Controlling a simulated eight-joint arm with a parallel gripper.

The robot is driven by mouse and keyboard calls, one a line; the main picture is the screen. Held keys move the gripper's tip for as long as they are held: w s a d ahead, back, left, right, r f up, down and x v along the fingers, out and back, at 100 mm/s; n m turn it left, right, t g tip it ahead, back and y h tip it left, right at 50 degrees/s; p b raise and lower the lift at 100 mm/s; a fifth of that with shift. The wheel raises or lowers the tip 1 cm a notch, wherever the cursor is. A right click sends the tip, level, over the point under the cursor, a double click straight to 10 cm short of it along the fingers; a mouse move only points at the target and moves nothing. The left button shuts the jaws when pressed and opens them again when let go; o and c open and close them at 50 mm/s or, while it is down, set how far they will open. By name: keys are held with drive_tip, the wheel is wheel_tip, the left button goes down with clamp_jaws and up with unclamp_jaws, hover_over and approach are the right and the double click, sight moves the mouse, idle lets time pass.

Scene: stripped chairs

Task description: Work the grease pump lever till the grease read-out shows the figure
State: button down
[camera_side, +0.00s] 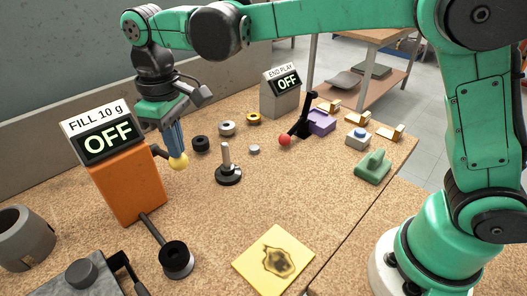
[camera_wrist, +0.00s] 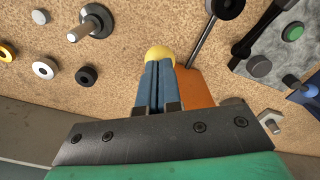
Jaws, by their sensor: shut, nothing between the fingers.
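The orange grease pump (camera_side: 128,187) stands at the left of the bench. Its label reads "FILL 10 g" and its dark read-out (camera_side: 107,137) shows OFF. A short dark lever with a yellow knob (camera_side: 178,162) sticks out from the pump's right side. My gripper (camera_side: 175,150) points down with its blue fingers shut and empty, tips right at the knob. In the wrist view, the closed fingers (camera_wrist: 158,66) partly cover the yellow knob (camera_wrist: 159,52), with the orange pump (camera_wrist: 192,88) beside them. I cannot tell whether the tips touch the knob.
A second display (camera_side: 286,82), labelled END PLAY, shows OFF at the back. A red-knobbed lever (camera_side: 285,140), a black-based post (camera_side: 228,172), several rings and a yellow sheet (camera_side: 273,260) lie around. A rod runs from the pump to a black cup (camera_side: 177,258). The bench middle is fairly clear.

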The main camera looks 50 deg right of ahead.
drive_tip(key=shift+f, duration=3.25)
drive_tip(key=shift+r, duration=6.05)
drive_tip(key=s+d+f+m+t, duration=0.3)
drive_tip(key=s+d, duration=0.2)
drive_tip(key=d, duration=0.3)
drive_tip(key=s+d+f+m+t, duration=0.3)
drive_tip(key=s+d+t, duration=0.1)
drive_tip(key=d, duration=0.4)
drive_tip(key=shift+s+f, duration=0.2)
drive_tip(key=shift+s, duration=0.6)
